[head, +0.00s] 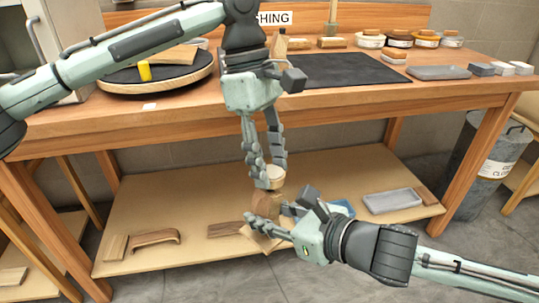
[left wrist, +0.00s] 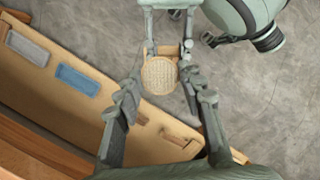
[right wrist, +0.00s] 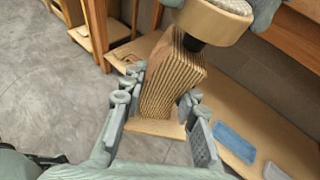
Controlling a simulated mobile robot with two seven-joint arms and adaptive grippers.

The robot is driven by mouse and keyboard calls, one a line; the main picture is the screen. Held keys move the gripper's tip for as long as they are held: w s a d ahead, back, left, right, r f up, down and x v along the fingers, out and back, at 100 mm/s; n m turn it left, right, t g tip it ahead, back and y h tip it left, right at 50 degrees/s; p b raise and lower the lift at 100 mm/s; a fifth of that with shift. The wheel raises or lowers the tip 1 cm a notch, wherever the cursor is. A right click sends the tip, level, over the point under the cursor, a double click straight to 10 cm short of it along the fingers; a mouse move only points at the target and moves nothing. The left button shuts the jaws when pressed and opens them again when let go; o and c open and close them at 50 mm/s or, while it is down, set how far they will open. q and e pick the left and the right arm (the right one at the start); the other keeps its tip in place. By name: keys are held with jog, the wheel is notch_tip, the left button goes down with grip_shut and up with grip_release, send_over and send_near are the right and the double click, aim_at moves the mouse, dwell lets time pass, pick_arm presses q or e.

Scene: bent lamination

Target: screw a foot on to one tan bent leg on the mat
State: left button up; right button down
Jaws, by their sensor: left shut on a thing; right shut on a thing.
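In the head view my left gripper (head: 268,170) points down and is shut on a round tan foot (head: 276,177). The foot's pale textured pad faces the left wrist camera (left wrist: 160,75). My right gripper (head: 272,222) is shut on a tan bent leg (head: 267,202), held in front of the bench. In the right wrist view the leg's striped layered side (right wrist: 172,85) stands between the fingers, and the foot (right wrist: 212,20) is at its top end. A short dark stud (right wrist: 193,43) shows between foot and leg; how deep it sits cannot be told. The dark mat (head: 350,69) is on the bench.
The bench top (head: 180,113) is behind the held parts. Its lower shelf (head: 190,190) carries wooden pieces, a blue item and a grey tray (head: 392,201). A round turntable (head: 160,80) stands at the back left. A bin (head: 490,150) stands at the right.

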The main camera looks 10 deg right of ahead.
pick_arm(q)
jog(key=shift+f, duration=0.55)
dwell(0.5)
